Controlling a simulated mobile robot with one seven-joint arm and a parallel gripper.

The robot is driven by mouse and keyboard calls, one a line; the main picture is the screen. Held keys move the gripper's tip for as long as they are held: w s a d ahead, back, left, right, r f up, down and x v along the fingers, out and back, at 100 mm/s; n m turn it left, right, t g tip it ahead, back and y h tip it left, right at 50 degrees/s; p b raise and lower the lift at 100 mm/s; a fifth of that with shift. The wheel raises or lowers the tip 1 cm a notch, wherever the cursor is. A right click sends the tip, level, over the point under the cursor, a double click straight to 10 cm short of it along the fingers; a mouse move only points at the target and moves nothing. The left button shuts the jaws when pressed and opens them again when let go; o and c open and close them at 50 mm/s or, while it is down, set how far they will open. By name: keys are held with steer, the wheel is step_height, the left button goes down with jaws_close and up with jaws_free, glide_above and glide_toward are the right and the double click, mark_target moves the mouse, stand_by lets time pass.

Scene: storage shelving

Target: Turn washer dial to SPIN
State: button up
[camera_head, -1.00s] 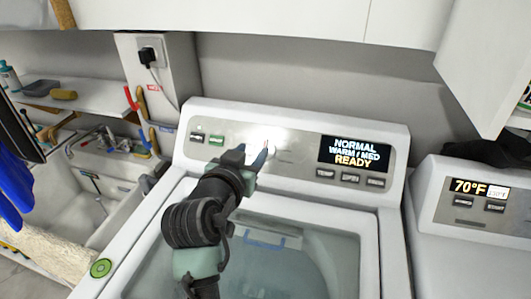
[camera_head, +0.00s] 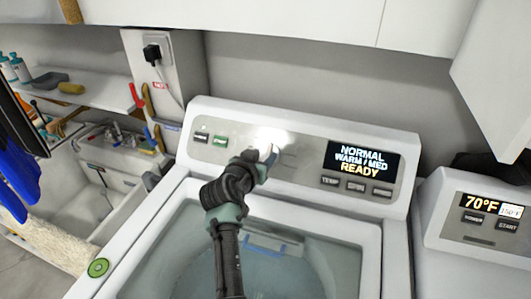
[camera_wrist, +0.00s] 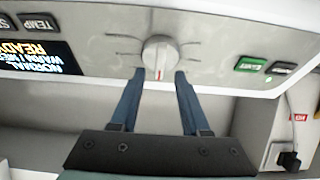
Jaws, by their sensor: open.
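The washer dial (camera_wrist: 160,55) is a round light-grey knob with a red mark, on the washer's control panel (camera_head: 300,150). In the wrist view the panel appears upside down. My gripper (camera_wrist: 160,74) is open, with its two blue fingertips at the dial's near edge, one to either side; I cannot tell if they touch it. In the head view my gripper (camera_head: 266,154) is at the panel, left of the display (camera_head: 362,160), and the dial is lost in glare and behind the fingers. The display reads NORMAL, WARM / MED, READY.
Buttons line the panel: a green one (camera_head: 220,141) at left, and TEMP (camera_head: 329,180) and others under the display. A second machine (camera_head: 485,215) reading 70°F stands at right. A sink (camera_head: 105,170) is at left. White cabinets (camera_head: 290,20) hang above.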

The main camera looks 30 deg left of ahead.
mark_target(269, 153)
steer(key=shift+x, duration=1.4)
jaws_close()
